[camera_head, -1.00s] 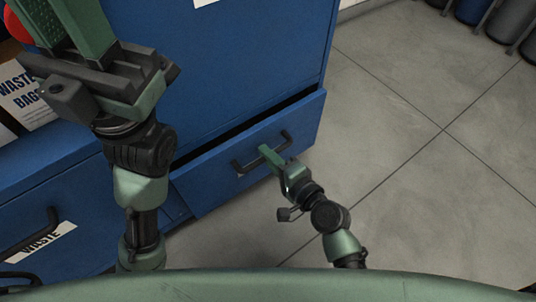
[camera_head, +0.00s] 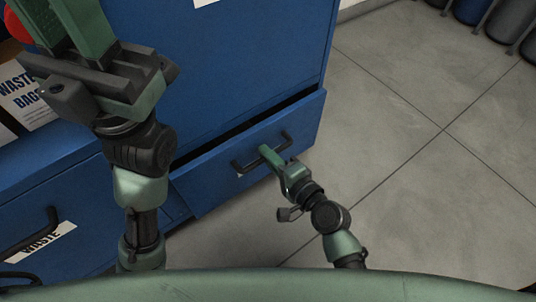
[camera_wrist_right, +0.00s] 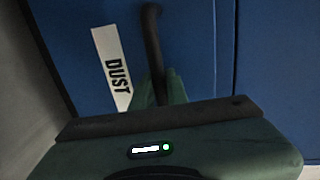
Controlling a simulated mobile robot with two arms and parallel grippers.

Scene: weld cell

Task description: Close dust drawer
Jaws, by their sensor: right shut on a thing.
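The blue dust drawer (camera_head: 215,188) stands partly open, with a dark gap along its top edge. Its black bar handle (camera_head: 285,141) is on the front face. In the right wrist view the drawer front (camera_wrist_right: 80,65) carries a white "DUST" label (camera_wrist_right: 112,67), and the handle (camera_wrist_right: 152,40) runs in between the fingers. My right gripper (camera_head: 268,155) is shut on this handle; its fingertips also show in the right wrist view (camera_wrist_right: 168,90). My left gripper (camera_head: 65,25) is raised at the upper left, away from the drawer; its jaw gap is unclear.
A waste drawer (camera_head: 75,235) with its own black handle is at the lower left. A waste bags box (camera_head: 30,95) stands on the blue cabinet ledge. Dark cylinders (camera_head: 510,20) stand at the top right. The tiled floor (camera_head: 420,150) on the right is clear.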

